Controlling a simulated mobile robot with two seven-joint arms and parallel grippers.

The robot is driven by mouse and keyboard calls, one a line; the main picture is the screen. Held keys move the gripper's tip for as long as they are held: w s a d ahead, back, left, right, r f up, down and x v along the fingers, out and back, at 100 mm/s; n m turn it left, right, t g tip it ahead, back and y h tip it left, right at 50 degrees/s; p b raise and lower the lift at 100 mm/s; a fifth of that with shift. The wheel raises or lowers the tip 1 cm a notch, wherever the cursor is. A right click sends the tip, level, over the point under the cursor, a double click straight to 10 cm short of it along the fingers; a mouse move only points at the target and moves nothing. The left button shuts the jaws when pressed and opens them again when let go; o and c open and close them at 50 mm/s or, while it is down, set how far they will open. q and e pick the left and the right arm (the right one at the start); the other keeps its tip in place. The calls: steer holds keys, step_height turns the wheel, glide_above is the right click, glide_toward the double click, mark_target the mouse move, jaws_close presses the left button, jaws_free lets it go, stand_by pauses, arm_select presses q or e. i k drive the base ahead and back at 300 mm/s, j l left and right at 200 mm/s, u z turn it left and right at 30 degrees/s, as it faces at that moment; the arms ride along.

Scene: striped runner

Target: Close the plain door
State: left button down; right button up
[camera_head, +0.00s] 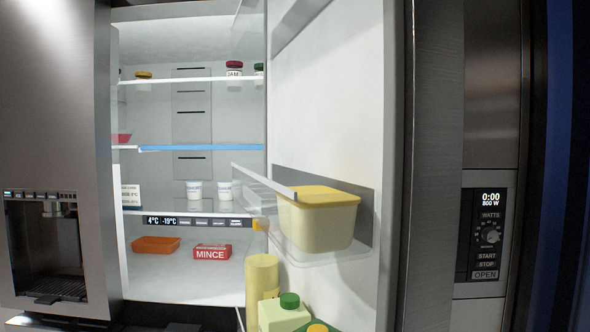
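The plain door (335,95) of the fridge stands wide open on the right, with its white inner face showing. A shelf on its inside holds a yellow-lidded tub (320,220). Bottles and a carton (284,314) stand low in the door, cut off by the bottom of the picture. The other door, with the water dispenser (45,245), is on the left; I cannot tell if it is fully shut. The fridge interior (190,45) is visible between them. Neither of my grippers is in view.
Inside the fridge are jars (234,70), two white pots (194,191), an orange tray (155,244) and a red mince box (212,252). A microwave with a control panel (486,235) is right of the open door. The floor is not in view.

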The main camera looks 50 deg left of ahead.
mark_target(364, 98)
steer(key=i+l+u, duration=0.1)
steer(key=u, duration=0.3)
steer(key=i+l+u, duration=0.15)
steer(key=u, duration=0.25)
steer(key=l+u, duration=0.2)
steer(key=u, duration=0.2)
steer(key=i+l+u, duration=0.15)
steer(key=l+u, duration=0.3)
steer(key=i+l+u, duration=0.15)
steer(key=u, duration=0.35)
steer(key=l, duration=0.1)
